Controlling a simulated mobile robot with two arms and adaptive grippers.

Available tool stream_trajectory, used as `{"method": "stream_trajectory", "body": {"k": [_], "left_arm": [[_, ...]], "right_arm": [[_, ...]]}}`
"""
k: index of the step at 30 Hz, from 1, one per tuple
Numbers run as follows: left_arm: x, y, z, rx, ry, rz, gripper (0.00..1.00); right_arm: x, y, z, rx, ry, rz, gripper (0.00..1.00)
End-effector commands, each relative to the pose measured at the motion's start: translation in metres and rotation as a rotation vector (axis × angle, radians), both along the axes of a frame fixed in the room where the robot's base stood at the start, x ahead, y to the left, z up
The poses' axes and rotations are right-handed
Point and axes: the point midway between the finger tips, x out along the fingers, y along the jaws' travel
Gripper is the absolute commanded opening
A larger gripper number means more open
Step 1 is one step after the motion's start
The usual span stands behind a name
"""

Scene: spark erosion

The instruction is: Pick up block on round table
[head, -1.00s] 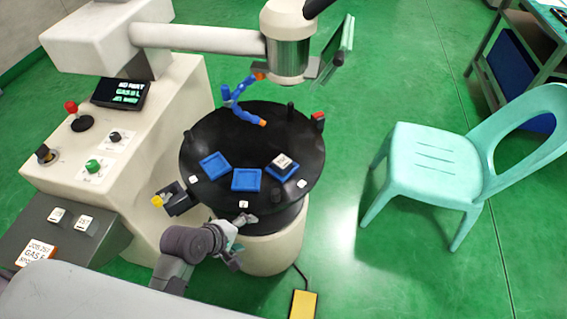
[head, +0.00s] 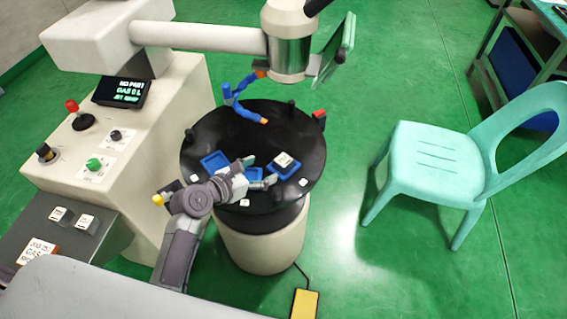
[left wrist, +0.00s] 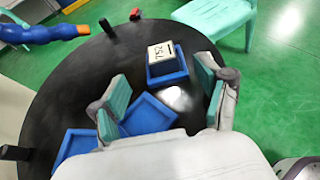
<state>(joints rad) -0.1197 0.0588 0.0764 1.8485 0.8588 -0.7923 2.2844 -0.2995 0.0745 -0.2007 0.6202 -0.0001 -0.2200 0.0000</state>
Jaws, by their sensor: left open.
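A small pale block (head: 284,160) with dark markings sits in the right-hand blue tray (head: 279,173) on the black round table (head: 220,128). In the left wrist view the block (left wrist: 165,52) lies in its tray (left wrist: 170,78), with a number on its face. My left gripper (head: 262,171) is open and empty, over the front part of the table, just left of the block. In the left wrist view its fingers (left wrist: 166,88) are spread, with the block beyond the gap between them. The middle blue tray is partly hidden by the gripper. My right gripper is not in view.
Another blue tray (head: 212,161) sits to the left. A blue hose (head: 240,105) with orange tips arches over the table's back. Dark posts and a red piece (head: 319,115) stand at its rim. The machine head (head: 290,55) hangs behind; a chair (head: 440,160) stands right.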

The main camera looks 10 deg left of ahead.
Motion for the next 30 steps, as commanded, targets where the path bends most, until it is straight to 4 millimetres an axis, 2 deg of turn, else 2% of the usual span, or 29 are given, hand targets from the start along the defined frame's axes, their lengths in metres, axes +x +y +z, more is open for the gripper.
{"method": "stream_trajectory", "body": {"k": [4,13,21,30], "left_arm": [[0.023,-0.014,-0.012,0.0,0.0,-0.001,0.76],[0.042,-0.025,-0.023,0.004,0.0,-0.003,0.76],[0.071,-0.041,-0.04,0.004,0.0,-0.002,0.76],[0.075,-0.044,-0.042,0.004,0.0,-0.002,0.76]], "right_arm": [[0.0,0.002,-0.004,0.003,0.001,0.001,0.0],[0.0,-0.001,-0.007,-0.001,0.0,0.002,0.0],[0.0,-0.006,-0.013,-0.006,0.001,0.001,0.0],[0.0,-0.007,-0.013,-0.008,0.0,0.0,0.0]]}}
